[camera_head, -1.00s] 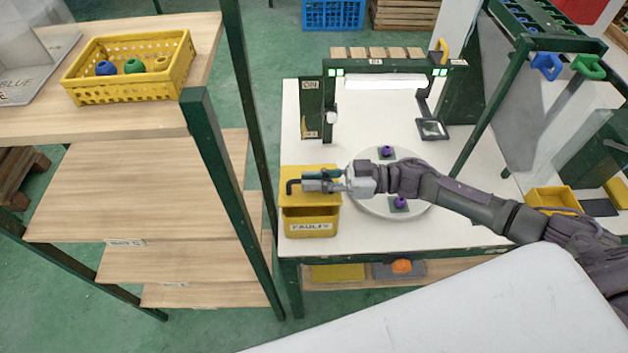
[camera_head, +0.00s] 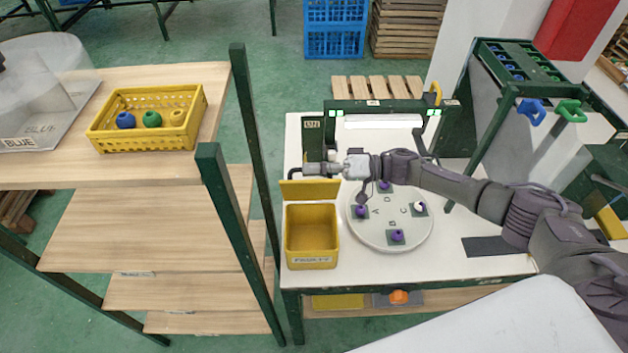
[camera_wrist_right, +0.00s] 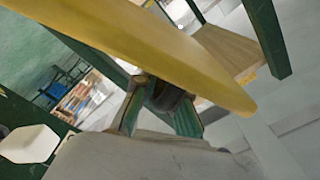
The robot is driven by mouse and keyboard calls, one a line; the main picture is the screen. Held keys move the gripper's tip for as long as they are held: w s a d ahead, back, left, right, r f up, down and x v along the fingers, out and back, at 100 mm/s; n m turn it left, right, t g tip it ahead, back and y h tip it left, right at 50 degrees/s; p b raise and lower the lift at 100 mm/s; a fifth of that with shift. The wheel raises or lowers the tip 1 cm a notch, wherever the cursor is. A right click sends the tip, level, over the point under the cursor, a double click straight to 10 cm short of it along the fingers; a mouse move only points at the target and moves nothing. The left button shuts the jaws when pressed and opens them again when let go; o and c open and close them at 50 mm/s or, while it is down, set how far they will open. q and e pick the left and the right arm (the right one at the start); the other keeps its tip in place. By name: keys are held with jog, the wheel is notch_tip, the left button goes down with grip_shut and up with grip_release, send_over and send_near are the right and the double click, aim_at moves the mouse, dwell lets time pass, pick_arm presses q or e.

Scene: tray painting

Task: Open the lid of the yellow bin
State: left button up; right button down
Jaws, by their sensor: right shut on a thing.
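The yellow bin (camera_head: 312,262) with a label on its front stands at the left front of the white table, its inside open to view and looking empty. Its yellow lid (camera_head: 309,189) stands raised at the bin's back edge. A dark handle shows at the lid's top. My right gripper (camera_head: 318,169) is at the lid's top edge, shut on the handle. In the right wrist view the green fingers (camera_wrist_right: 158,112) close around the dark handle (camera_wrist_right: 163,94), beside the broad yellow lid (camera_wrist_right: 150,42). My left gripper is out of view.
A round white turntable (camera_head: 390,238) with several purple pieces sits right of the bin. A green frame with a light bar (camera_head: 385,121) stands behind. A wooden shelf with a yellow basket (camera_head: 147,138) is at left, its green posts close to the table.

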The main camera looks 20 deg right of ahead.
jog(key=shift+w+d+f+m+b, duration=0.15)
jog(key=shift+w+m+b, duration=0.2)
jog(key=shift+w, duration=0.25)
jog(key=shift+w+d+f+m+b, duration=0.1)
jog(key=shift+w+d+m+b, duration=0.15)
jog(key=shift+w, duration=0.3)
jog(key=shift+w+d+f+m+b, duration=0.1)
jog(key=shift+w+m+b, duration=0.3)
jog(key=shift+w, duration=0.2)
jog(key=c, duration=1.2)
grip_release()
jog(key=shift+d, duration=0.15)
jog(key=v, duration=1.1)
jog(key=shift+d, duration=0.35)
jog(key=shift+s+r, duration=0.1)
jog(key=shift+s, duration=0.05)
